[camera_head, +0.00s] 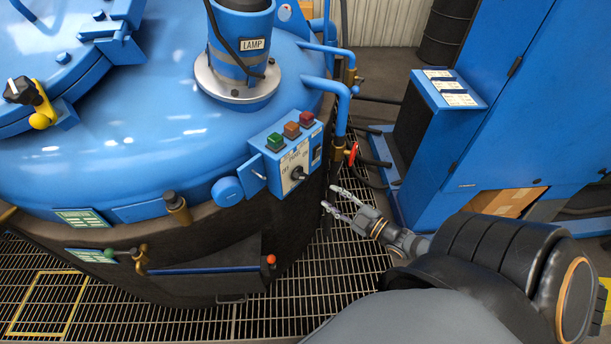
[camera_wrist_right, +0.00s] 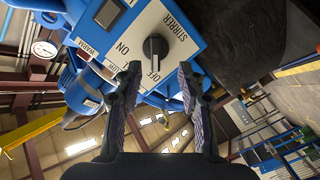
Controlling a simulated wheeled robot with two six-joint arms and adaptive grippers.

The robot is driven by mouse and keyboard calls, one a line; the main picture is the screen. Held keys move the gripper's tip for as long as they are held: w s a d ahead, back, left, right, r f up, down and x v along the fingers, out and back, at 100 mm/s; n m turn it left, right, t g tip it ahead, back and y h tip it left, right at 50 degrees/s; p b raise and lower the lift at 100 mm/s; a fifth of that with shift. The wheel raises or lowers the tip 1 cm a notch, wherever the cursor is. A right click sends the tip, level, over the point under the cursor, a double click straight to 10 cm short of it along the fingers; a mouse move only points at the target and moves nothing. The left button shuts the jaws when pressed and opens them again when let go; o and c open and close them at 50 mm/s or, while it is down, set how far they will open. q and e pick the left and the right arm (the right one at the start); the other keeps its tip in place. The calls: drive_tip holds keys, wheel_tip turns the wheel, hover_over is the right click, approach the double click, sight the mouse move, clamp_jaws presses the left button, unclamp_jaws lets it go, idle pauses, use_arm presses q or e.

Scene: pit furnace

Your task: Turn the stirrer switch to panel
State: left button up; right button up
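The stirrer switch is a black rotary knob (camera_head: 298,173) on the front of a blue control box (camera_head: 276,180) at the furnace's side. In the right wrist view the knob (camera_wrist_right: 155,48) sits on a white plate lettered STIRRER, ON and OFF. Its pale pointer line faces the OFF lettering. My left gripper is out of view.
Green, orange and red buttons (camera_head: 291,130) top the box. A red valve handle (camera_head: 351,153) and blue pipes (camera_head: 341,95) are close on its right. A blue cabinet (camera_head: 530,90) stands further right. Open grating (camera_head: 330,270) lies below my gripper.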

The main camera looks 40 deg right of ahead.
sight(304, 178)
drive_tip(key=shift+y, duration=0.3)
drive_tip(key=b+x, duration=0.1)
drive_tip(key=x, duration=0.2)
drive_tip(key=b+x, duration=0.2)
drive_tip(key=x, duration=0.1)
drive_tip(key=r+b+x, duration=0.1)
drive_tip(key=b+x, duration=0.1)
drive_tip(key=x, duration=0.2)
drive_tip(key=shift+s+a+r, duration=0.1)
drive_tip(key=shift+a+r, duration=0.05)
drive_tip(key=shift+a, duration=0.15)
drive_tip(key=shift+w+a+r, duration=0.1)
drive_tip(key=shift+w+r, duration=0.1)
drive_tip(key=shift+w, duration=0.2)
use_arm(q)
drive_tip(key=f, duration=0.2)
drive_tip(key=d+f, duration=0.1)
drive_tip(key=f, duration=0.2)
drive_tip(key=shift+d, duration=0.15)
use_arm(e)
drive_tip(key=shift+c, duration=0.4)
clamp_jaws()
